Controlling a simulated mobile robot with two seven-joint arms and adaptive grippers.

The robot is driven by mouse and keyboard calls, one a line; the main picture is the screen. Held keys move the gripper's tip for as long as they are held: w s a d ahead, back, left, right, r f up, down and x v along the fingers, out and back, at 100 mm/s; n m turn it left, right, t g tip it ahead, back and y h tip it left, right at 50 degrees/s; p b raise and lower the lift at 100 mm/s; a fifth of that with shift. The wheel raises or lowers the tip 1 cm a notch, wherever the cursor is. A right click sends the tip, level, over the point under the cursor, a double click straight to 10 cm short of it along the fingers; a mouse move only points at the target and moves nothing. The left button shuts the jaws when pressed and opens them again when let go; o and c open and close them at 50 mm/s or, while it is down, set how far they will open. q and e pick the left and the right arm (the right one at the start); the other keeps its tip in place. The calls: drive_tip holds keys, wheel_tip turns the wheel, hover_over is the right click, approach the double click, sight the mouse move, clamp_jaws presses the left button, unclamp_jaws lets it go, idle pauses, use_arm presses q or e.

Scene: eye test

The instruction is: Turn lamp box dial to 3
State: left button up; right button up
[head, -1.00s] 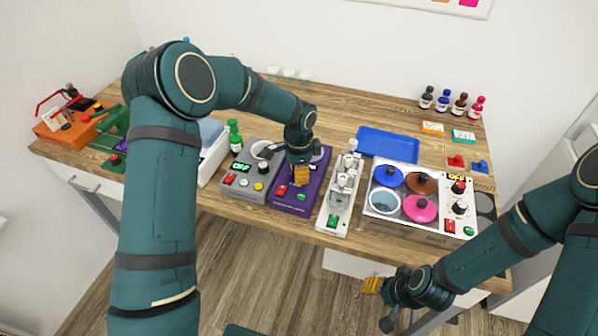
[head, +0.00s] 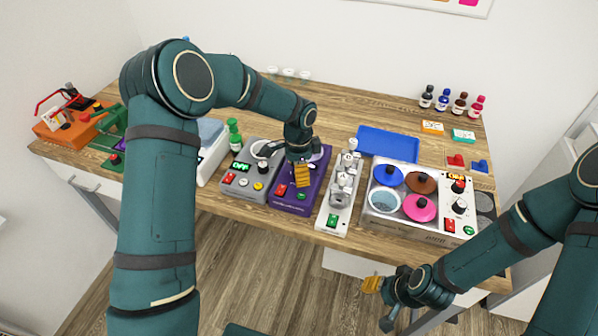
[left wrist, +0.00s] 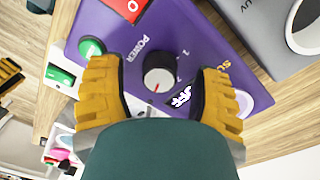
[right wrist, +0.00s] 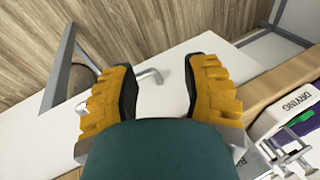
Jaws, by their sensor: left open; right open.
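A purple box (head: 290,207) stands near the table's front edge. In the left wrist view its dial (left wrist: 159,71) has a pale top and a red pointer toward the picture's bottom. Small numerals lie beside it; the dial setting is not clear. I cannot tell which is the lamp box. My right gripper (head: 372,284) is open and empty, before the table.
In the head view the grey box (head: 243,195) with buttons and a black knob is left of the purple one. A white device (head: 334,221) stands close on the right, then a hotplate unit (head: 385,229) with coloured lids. A blue tray (head: 388,144) lies behind.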

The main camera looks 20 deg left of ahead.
use_arm(q)
wheel_tip(320, 180, up, 12)
drive_tip(key=shift+w+f, duration=0.2)
drive_tip(key=shift+f, duration=0.05)
drive_tip(key=shift+s+a+f, duration=0.1)
use_arm(e)
drive_tip(key=shift+s, duration=0.1)
idle(0.4)
